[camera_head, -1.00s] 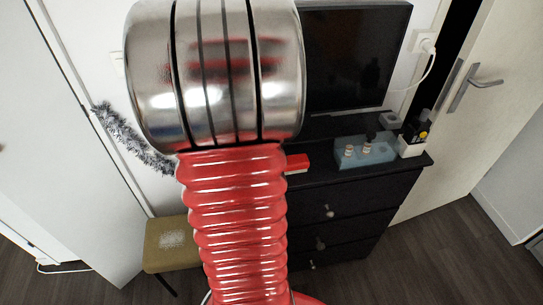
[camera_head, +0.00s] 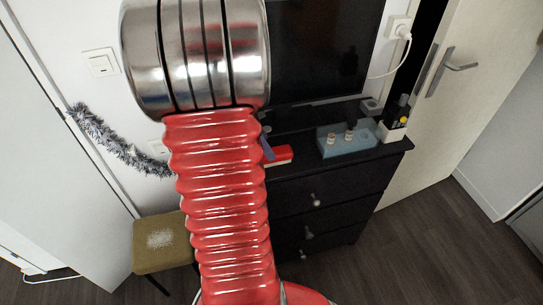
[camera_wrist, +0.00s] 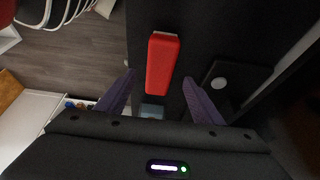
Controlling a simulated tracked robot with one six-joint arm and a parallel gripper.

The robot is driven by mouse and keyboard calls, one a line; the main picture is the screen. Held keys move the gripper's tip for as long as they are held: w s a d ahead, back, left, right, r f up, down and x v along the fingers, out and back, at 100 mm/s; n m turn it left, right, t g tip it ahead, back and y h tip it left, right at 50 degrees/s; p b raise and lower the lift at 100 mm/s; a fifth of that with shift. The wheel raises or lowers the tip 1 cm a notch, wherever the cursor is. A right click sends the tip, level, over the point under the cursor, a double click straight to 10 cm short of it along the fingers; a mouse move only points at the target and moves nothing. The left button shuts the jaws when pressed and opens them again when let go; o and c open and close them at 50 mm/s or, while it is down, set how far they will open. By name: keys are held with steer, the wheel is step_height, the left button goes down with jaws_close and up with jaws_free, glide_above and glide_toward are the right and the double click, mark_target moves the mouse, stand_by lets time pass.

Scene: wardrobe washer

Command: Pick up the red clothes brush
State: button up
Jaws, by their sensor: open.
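The red clothes brush (camera_head: 279,155) lies on top of the black dresser (camera_head: 330,166), partly hidden behind my red arm in the head view. In the wrist view the brush (camera_wrist: 162,64) shows as a red block with a pale end, lying lengthwise on the dark top. My gripper (camera_wrist: 158,80) is open, with one purple finger on each side of the brush's near end in the picture. Nothing is between the fingers that I can see held. In the head view a small part of a purple finger (camera_head: 267,149) shows just left of the brush.
A blue tray (camera_head: 347,148) with small items stands right of the brush, with bottles (camera_head: 397,118) beyond it. A black television (camera_head: 325,55) rises behind. A stool (camera_head: 160,242) stands left of the dresser. A door (camera_head: 470,80) is at the right.

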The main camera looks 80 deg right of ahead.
steer(key=shift+f, duration=0.25)
steer(key=shift+x, duration=2.55)
steer(key=shift+f, duration=0.25)
steer(key=shift+c, duration=0.5)
steer(key=c, duration=1.1)
